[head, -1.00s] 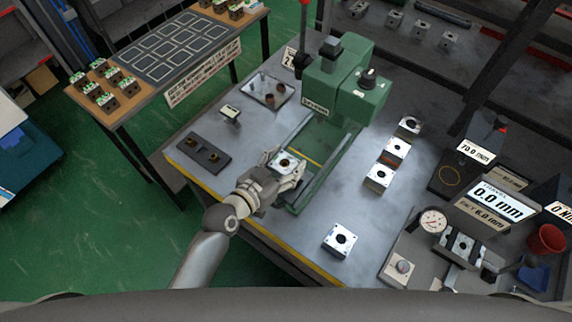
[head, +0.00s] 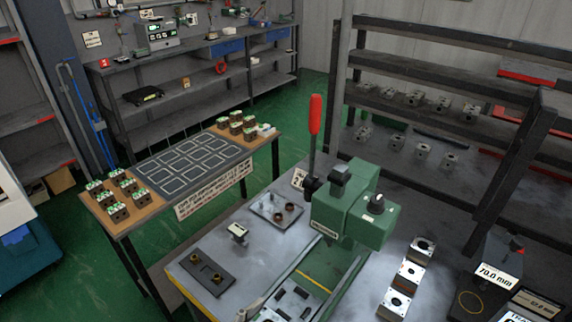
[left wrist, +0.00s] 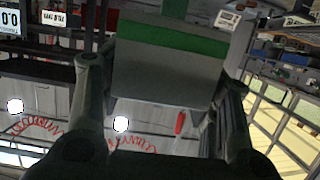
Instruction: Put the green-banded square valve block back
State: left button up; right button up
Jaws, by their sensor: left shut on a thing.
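The green-banded square valve block (left wrist: 165,75) fills the upper middle of the left wrist view. It is a grey block with a green band across it. My left gripper (left wrist: 160,78) is shut on it, with one dark finger on each side. In the head view only a small pale piece, perhaps of my left gripper, shows at the bottom edge; the held block cannot be made out there. My right gripper is in neither view.
A green press (head: 350,212) with a red-handled lever stands on the metal bench. Several square blocks (head: 408,275) line up to its right. A side table (head: 215,188) carries a dark mat with outlined squares and groups of green-topped blocks. Green floor lies left of it.

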pick_arm(q)
jog(key=shift+w+a+r, duration=0.25)
jog(key=shift+w+r, duration=0.1)
jog(key=shift+w, duration=0.1)
jog(key=w+a+r+n+t+y, duration=0.1)
jog(key=w+a+r+n+y, duration=0.2)
jog(key=a, duration=0.4)
jog(key=w+a+r+n+t+y, duration=0.1)
jog(key=w+a+r+n+y, duration=0.2)
jog(key=w+a+n+y, duration=0.1)
jog(key=w+a+y, duration=0.1)
jog(key=w+a, duration=0.1)
jog(key=a, duration=0.1)
jog(key=shift+w+r+t+y+b, duration=0.2)
jog(key=shift+w+t+y+b, duration=0.1)
jog(key=shift+w+t, duration=0.1)
jog(key=shift+f, duration=0.1)
